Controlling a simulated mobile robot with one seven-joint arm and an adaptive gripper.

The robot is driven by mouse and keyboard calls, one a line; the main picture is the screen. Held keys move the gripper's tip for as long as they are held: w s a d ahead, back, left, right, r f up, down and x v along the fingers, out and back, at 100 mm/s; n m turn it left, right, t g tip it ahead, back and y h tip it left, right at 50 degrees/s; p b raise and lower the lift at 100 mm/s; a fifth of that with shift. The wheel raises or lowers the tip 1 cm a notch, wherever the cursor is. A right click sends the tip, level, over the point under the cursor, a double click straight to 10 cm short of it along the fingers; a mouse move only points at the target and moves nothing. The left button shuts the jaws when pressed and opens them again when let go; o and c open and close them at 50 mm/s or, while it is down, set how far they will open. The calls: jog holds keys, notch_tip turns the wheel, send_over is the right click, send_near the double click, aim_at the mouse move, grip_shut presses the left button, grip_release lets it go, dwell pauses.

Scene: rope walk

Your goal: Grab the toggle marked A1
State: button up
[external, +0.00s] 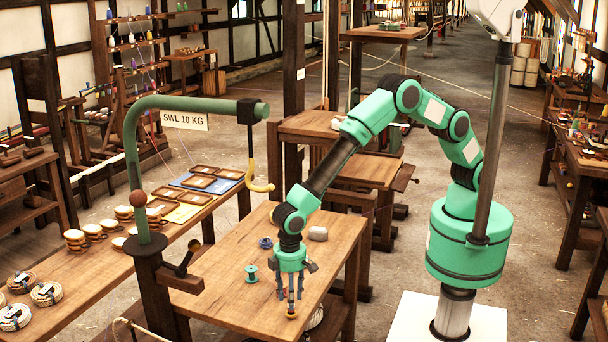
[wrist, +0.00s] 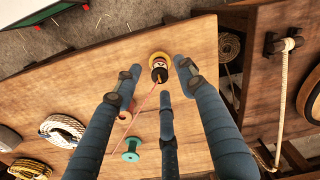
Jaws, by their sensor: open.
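A small upright piece (wrist: 159,72), dark and reddish with a pale band, stands on a round yellow base (wrist: 151,59) on the wooden table in the wrist view. I cannot read a mark on it, so I cannot confirm it is toggle A1. A thin pink cord runs from it towards the lower left. My gripper (wrist: 160,84) is open, its fingers spread around the piece without visibly closing on it. In the external view my gripper (external: 290,299) points down over the table's front part, its fingers partly hiding the piece.
A teal spool (external: 251,273) and a blue spool (external: 266,242) stand on the table (external: 222,262). A green crane arm (external: 190,103) with a yellow hook (external: 260,187) rises at the left.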

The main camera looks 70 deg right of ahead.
aim_at(291, 313)
jog(key=shift+f+b, duration=0.5)
jog(key=shift+f, duration=1.6)
jog(key=c, duration=1)
